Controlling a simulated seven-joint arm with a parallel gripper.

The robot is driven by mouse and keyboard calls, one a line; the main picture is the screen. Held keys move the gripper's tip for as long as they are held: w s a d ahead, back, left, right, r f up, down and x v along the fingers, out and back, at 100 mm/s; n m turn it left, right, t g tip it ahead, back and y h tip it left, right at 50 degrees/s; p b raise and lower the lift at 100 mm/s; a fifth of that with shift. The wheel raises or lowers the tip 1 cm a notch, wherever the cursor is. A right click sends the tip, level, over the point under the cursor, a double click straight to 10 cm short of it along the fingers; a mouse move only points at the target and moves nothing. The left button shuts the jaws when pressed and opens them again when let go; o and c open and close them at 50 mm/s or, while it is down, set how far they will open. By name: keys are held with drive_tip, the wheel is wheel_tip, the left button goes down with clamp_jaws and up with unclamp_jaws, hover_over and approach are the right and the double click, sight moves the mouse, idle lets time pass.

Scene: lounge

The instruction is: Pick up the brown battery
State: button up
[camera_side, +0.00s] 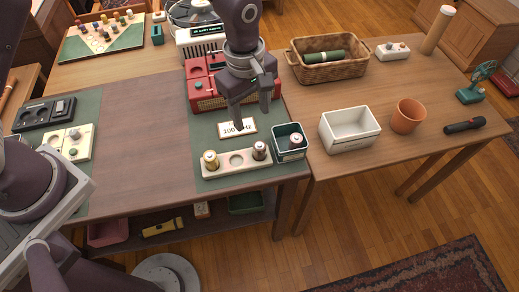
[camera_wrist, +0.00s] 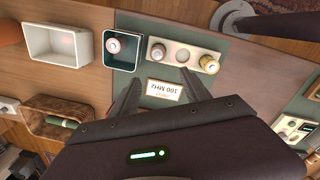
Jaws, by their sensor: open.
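The brown battery (camera_side: 259,150) stands upright in the right end of a pale wooden holder (camera_side: 236,171) near the table's front edge. In the wrist view its round top (camera_wrist: 157,52) shows at the holder's left end. A gold battery (camera_side: 211,160) stands in the other end, and the middle hole (camera_wrist: 182,57) is empty. Another battery (camera_side: 295,141), with a pale top, is in a dark green bin (camera_side: 277,129) to the right. My gripper (camera_side: 252,118) is open and empty, pointing down above the table behind the holder, apart from the brown battery.
A white bin (camera_side: 350,145), a terracotta pot (camera_side: 407,116) and a wicker basket (camera_side: 300,69) are on the right table. The brown tabletop left of the holder is clear.

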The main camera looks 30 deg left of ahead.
sight(259, 145)
drive_tip(key=shift+n+g, duration=0.3)
drive_tip(key=shift+n, duration=0.5)
drive_tip(key=f, duration=0.4)
drive_tip(key=d+f, duration=0.1)
drive_tip(key=f, duration=0.3)
drive_tip(key=d+f, duration=0.1)
drive_tip(key=f, duration=0.3)
drive_tip(key=shift+f, duration=0.35)
clamp_jaws()
